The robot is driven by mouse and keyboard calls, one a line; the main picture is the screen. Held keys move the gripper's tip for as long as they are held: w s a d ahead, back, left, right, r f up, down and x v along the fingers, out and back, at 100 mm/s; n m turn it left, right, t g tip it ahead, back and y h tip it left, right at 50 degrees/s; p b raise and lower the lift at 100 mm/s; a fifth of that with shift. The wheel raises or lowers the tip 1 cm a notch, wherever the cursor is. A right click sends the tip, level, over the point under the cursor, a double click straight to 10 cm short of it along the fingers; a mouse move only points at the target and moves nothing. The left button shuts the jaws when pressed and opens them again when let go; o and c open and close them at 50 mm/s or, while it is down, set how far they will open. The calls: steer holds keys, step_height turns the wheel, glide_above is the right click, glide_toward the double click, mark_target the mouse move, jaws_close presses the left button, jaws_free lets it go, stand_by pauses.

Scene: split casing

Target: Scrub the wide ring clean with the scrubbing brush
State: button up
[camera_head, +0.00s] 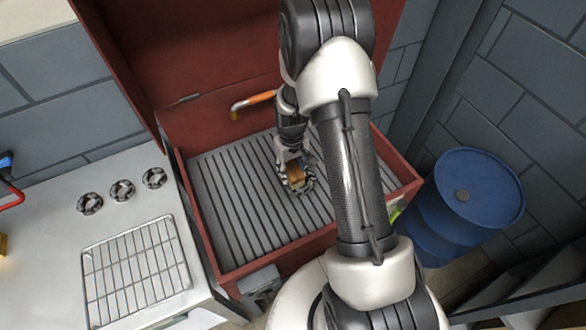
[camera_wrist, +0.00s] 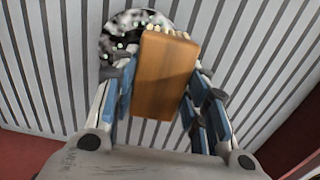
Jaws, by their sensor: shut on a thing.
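My gripper (camera_head: 293,158) is shut on the scrubbing brush (camera_wrist: 164,78), a wooden block with pale bristles at its far end. The brush also shows in the head view as a small brown block (camera_head: 295,174), low in the red basin. A dark metal ring (camera_head: 309,183) with a notched outer edge lies on the slatted grate beneath the brush. In the wrist view the ring (camera_wrist: 118,38) looks speckled black and white, and the brush hides part of it. The bristles are at or just over the ring; I cannot tell whether they touch.
The red basin (camera_head: 225,274) has a raised lid behind and an orange-handled spout (camera_head: 262,97) at its back wall. Three smaller round metal parts (camera_head: 122,190) stand in a row on the left bench, behind a wire rack (camera_head: 137,272). A blue barrel (camera_head: 465,200) stands right.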

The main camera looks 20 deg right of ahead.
steer(key=shift+w+d+r, duration=0.1)
steer(key=shift+d+r, duration=0.1)
steer(key=shift+r, duration=0.45)
steer(key=shift+a+r+p, duration=0.15)
steer(key=shift+r+p, duration=0.55)
steer(key=shift+r, duration=0.1)
steer(key=shift+r+p, duration=0.95)
steer(key=shift+r, duration=0.55)
